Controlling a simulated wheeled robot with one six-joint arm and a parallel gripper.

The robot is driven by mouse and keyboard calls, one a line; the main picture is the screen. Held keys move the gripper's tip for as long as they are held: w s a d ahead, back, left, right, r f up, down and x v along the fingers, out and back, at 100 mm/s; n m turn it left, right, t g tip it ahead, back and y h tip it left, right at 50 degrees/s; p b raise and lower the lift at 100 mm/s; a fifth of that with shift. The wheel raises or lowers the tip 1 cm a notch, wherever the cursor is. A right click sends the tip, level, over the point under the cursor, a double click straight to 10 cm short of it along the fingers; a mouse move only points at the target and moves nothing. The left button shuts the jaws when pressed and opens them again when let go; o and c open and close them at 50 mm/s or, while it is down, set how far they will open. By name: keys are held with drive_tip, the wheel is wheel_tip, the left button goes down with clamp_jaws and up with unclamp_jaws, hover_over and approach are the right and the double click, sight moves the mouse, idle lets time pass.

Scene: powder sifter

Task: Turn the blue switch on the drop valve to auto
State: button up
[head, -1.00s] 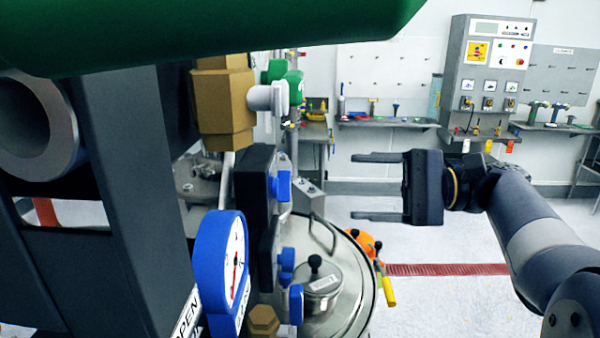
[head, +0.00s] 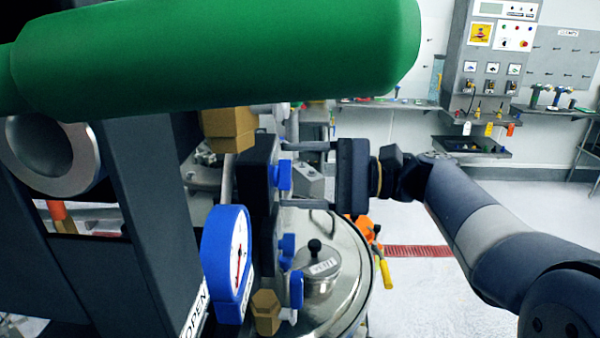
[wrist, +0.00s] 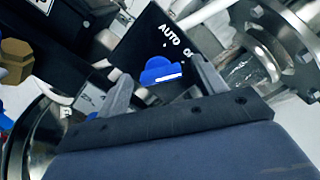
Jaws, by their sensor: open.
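The blue switch (wrist: 160,71) sits on the black face of the drop valve box (wrist: 143,45) in the wrist view. White lettering reads AUTO, with a second label beside it only partly readable. A white mark shows on the switch's near side. In the head view the blue switch (head: 284,177) is on the right side of the black box (head: 253,178). My gripper (head: 284,175) is open, with one finger above and one below the switch. In the wrist view my gripper (wrist: 159,75) has a finger on each side of it. I cannot tell whether either finger touches it.
A large green handle (head: 220,55) crosses the upper left. A blue gauge (head: 226,262) and more blue knobs (head: 288,245) are close below. A round steel lid (head: 345,270) lies beneath my gripper. Open floor (head: 450,285) is to the right.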

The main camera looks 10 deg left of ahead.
drive_tip(key=shift+c, duration=0.3)
drive_tip(key=c, duration=0.9)
drive_tip(key=shift+c, duration=0.2)
drive_tip(key=shift+f+n+b, duration=0.15)
drive_tip(key=shift+n+b, duration=0.15)
drive_tip(key=shift+b, duration=0.15)
drive_tip(key=shift+s+f+n+b, duration=0.1)
drive_tip(key=shift+f+n+b, duration=0.05)
drive_tip(key=shift+n+b, duration=5.8)
drive_tip(key=shift+b, duration=0.45)
